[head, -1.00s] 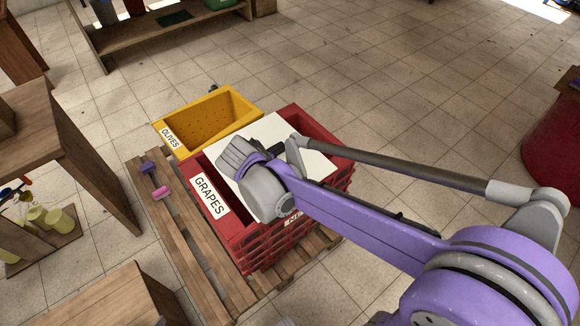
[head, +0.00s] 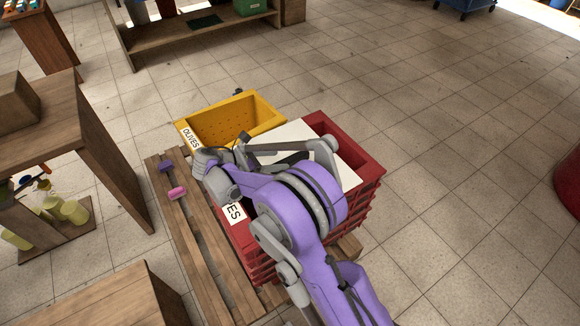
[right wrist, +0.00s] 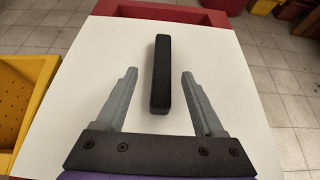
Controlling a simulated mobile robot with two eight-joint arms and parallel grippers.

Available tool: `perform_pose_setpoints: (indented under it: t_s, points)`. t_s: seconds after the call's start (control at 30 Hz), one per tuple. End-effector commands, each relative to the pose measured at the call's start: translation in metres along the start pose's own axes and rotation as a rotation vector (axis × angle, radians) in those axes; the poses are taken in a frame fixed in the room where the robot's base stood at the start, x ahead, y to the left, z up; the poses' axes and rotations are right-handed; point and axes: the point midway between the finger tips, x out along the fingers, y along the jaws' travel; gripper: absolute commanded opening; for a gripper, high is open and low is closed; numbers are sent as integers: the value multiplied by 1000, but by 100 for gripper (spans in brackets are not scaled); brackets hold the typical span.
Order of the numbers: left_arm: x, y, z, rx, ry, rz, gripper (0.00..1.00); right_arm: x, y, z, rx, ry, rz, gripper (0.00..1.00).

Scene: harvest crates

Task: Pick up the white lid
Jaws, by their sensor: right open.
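The white lid (head: 297,131) lies on the red crate (head: 350,145), partly hidden by my right arm in the head view. In the right wrist view the lid (right wrist: 88,75) is a flat white board with a black bar handle (right wrist: 161,80) standing on it. My right gripper (right wrist: 158,74) is open. Its two grey fingers lie on either side of the handle, with a gap on each side. I cannot tell how high the fingertips are above the lid. In the head view the fingertips are hard to make out. My left gripper is not in view.
A yellow crate (head: 262,110) labelled OLIVES stands beside the red crate. Both are on a wooden pallet (head: 196,240), where a pink-headed object (head: 177,193) and a purple one (head: 166,167) lie. Wooden shelving (head: 118,165) stands at the left.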

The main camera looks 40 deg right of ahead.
Motion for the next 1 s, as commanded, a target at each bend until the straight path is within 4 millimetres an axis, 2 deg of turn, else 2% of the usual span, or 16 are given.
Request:
perform_pose_setpoints:
  t_s: [0.23,0.5,0.73,1.0]
  points:
    - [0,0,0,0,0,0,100,22,-2,0,2,1,-1,70]
    - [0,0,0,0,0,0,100,59,-4,0,2,1,-1,70]
    - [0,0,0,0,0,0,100,60,-4,0,1,1,1,70]
    - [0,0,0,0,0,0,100,60,-4,0,1,1,1,21]
